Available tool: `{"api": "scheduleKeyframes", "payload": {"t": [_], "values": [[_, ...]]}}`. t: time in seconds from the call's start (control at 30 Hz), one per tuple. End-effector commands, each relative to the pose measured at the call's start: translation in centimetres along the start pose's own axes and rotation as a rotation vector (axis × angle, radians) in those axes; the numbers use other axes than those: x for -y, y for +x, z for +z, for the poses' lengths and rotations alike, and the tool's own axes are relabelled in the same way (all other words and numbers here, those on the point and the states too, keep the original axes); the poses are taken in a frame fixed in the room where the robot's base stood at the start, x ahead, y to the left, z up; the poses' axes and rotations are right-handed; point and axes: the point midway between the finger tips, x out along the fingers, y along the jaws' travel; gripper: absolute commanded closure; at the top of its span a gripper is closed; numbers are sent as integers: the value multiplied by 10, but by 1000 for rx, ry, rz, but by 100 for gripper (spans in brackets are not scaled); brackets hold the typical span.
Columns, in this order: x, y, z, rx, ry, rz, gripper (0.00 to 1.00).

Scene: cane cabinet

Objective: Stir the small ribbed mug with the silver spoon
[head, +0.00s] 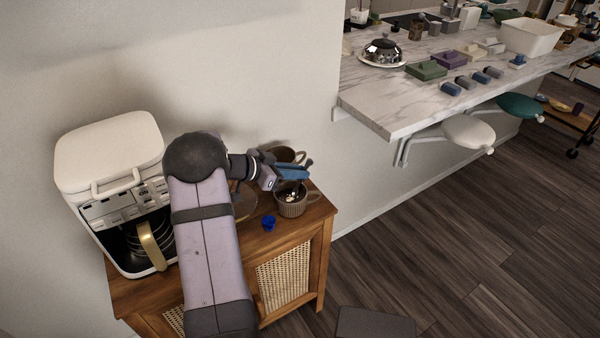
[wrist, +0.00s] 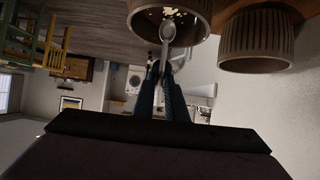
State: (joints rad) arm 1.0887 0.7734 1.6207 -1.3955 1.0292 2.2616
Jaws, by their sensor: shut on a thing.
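The small ribbed mug (head: 291,208) stands upright near the right end of the wooden cabinet, with pale bits inside it. My gripper (head: 300,172) is just above the mug. The wrist view shows my gripper (wrist: 163,88) shut on the silver spoon (wrist: 168,34). The spoon's bowl end overlaps the opening of the ribbed mug (wrist: 202,16) there. I cannot tell whether the spoon touches the mug wall. In the head view the spoon is mostly hidden by the gripper and mug.
A second, larger ribbed mug (wrist: 257,42) stands close beside, partly behind my gripper in the head view (head: 288,155). A small blue object (head: 268,223) lies on the cabinet top (head: 290,232). A white coffee machine (head: 110,160) stands at left. A marble counter (head: 400,105) is at right.

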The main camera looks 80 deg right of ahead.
Motion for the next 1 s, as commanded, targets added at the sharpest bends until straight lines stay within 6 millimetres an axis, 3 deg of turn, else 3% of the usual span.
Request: {"api": "scheduleKeyframes", "payload": {"t": [0.43, 1.0], "values": [[0, 1, 31, -1, 1, 0, 100], [0, 0, 36, -1, 0, 0, 100]]}}
